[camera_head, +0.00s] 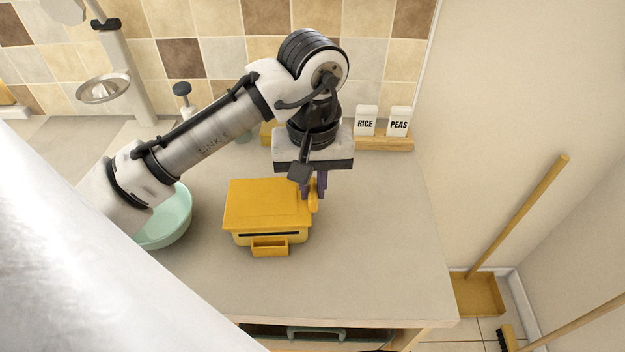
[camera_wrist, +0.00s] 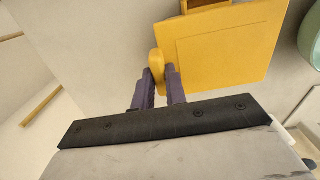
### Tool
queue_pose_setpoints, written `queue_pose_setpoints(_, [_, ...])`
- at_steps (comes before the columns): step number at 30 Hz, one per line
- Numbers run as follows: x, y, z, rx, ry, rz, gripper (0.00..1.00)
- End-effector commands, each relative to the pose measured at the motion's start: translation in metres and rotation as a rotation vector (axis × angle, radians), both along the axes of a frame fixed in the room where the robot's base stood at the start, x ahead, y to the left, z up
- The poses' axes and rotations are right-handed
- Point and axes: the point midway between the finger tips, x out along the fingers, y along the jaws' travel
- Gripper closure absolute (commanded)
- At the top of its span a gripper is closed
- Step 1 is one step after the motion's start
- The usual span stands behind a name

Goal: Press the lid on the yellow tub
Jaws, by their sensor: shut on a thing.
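The yellow tub (camera_head: 240,237) stands on the counter, with a front tab that also shows in the wrist view (camera_wrist: 205,4). Its orange-yellow lid (camera_head: 262,203) lies over the top, and fills the upper right of the wrist view (camera_wrist: 225,50). A dark slot shows along the front, below the lid. I cannot tell whether the lid is fully seated. My gripper (camera_head: 314,190) points down at the tub's right side. In the wrist view its purple fingers (camera_wrist: 160,76) are shut on the rounded yellow tab (camera_wrist: 157,60) at the lid's edge.
A mint-green bowl (camera_head: 172,222) stands left of the tub, partly behind my arm. White RICE (camera_head: 366,121) and PEAS (camera_head: 399,122) canisters stand in a wooden holder at the back right. The counter is clear right and front of the tub.

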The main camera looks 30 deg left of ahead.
Motion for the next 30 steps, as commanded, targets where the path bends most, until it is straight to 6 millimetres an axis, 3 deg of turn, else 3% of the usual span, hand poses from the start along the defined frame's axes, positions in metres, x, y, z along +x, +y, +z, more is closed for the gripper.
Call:
queue_pose_setpoints(26, [0.0001, 0.0, -0.003, 0.0, 0.0, 0.0, 1.0])
queue_pose_setpoints(27, [0.0001, 0.0, -0.0031, 0.0, 0.0, 0.0, 0.83])
queue_pose_setpoints(30, [0.0001, 0.0, -0.003, 0.0, 0.0, 0.0, 0.7])
